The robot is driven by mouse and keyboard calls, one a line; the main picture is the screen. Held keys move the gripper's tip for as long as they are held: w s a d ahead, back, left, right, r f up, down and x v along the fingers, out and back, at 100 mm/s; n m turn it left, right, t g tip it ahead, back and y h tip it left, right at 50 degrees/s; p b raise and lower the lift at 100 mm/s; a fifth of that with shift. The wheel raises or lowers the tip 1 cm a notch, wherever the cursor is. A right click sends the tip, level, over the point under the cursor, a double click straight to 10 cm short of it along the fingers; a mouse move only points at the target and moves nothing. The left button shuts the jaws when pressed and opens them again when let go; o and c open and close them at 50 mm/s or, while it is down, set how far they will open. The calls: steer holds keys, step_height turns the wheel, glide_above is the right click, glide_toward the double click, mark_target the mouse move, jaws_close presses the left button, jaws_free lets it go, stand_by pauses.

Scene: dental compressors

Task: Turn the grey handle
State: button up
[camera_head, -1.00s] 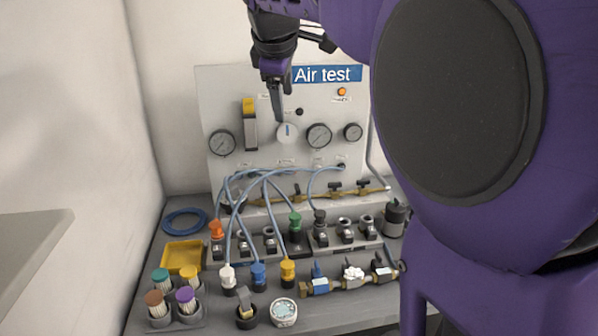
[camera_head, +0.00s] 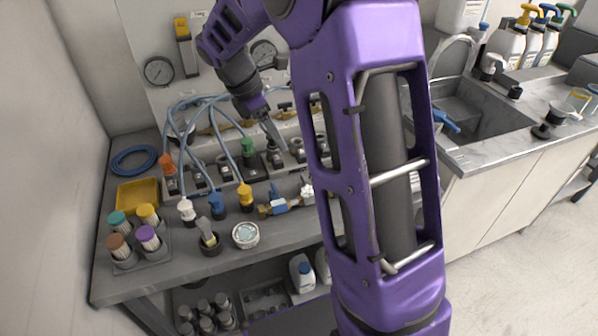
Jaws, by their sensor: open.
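A row of fittings stands on the bench rail below the panel, with an orange cap (camera_head: 167,164) at the left and a green cap (camera_head: 248,148) nearer the middle. A greyish fitting (camera_head: 275,160) just right of the green cap is the likeliest grey handle, though I cannot be sure. My gripper (camera_head: 272,134) points down, close above this fitting. Its fingers are open and empty; their tips overlap the fitting's top, and I cannot tell whether they touch. My arm hides the right part of the panel and rail.
Blue hoses (camera_head: 190,115) loop across the rail left of my gripper. A sink (camera_head: 455,115) is at right.

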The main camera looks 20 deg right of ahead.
mark_target(303, 178)
steer(key=b+x, duration=0.2)
steer(key=x, duration=1.4)
steer(key=shift+f, duration=0.3)
steer(key=shift+c, duration=0.2)
jaws_close()
